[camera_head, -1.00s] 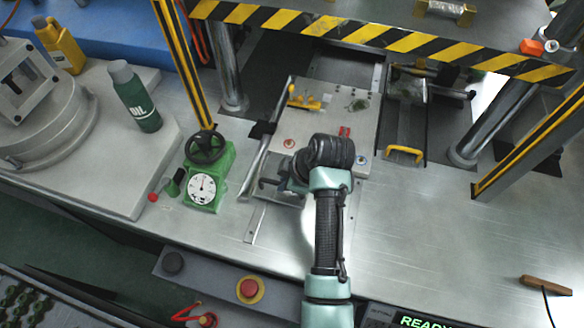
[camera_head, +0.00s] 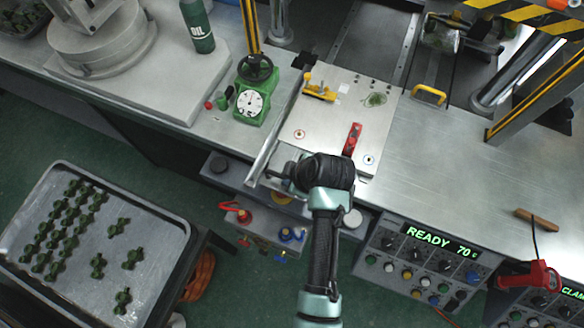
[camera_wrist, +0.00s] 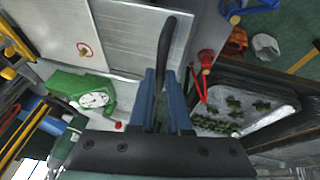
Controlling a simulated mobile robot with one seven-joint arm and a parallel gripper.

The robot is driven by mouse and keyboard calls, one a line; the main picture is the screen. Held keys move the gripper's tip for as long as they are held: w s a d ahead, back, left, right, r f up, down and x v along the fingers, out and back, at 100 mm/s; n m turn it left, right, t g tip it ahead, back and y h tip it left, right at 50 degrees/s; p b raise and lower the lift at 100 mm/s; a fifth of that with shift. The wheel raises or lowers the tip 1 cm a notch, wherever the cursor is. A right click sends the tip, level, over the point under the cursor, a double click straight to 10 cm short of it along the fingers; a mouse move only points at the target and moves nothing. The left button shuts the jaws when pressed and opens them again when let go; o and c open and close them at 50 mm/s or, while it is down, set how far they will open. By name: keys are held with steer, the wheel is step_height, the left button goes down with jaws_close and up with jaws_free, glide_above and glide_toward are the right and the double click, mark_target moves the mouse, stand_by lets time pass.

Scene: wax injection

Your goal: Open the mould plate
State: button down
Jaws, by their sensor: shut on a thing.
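The mould plate (camera_head: 335,115) is a flat pale metal block in front of the press, with a yellow clamp (camera_head: 320,90) and a red part (camera_head: 352,138) on top. Its near end reaches the bench's front edge. My gripper (camera_head: 283,173) is at the near left end of the plate, partly hidden by my wrist in the head view. In the wrist view my gripper (camera_wrist: 163,80) has its blue fingers closed around a dark curved handle (camera_wrist: 166,42). The plate's surface (camera_wrist: 130,40) shows behind the handle. Whether the plate has a separate upper half is unclear.
A green dial gauge (camera_head: 252,103) stands left of the plate. A yellow handle (camera_head: 428,95) is to the right. The control panel (camera_head: 425,262) reads READY 70. A tray (camera_head: 165,215) of green parts stands at the lower left. The bench right of the plate is mostly clear.

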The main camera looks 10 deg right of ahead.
steer(key=shift+w+d, duration=0.15)
steer(key=shift+w, duration=0.05)
steer(key=c, duration=0.9)
jaws_free()
steer(key=shift+o, duration=0.2)
steer(key=shift+s+r, duration=0.1)
steer(key=b+v, duration=0.1)
steer(key=v, duration=1.1)
steer(key=shift+s+r, duration=0.15)
steer(key=shift+r, duration=0.2)
steer(key=shift+d, duration=0.1)
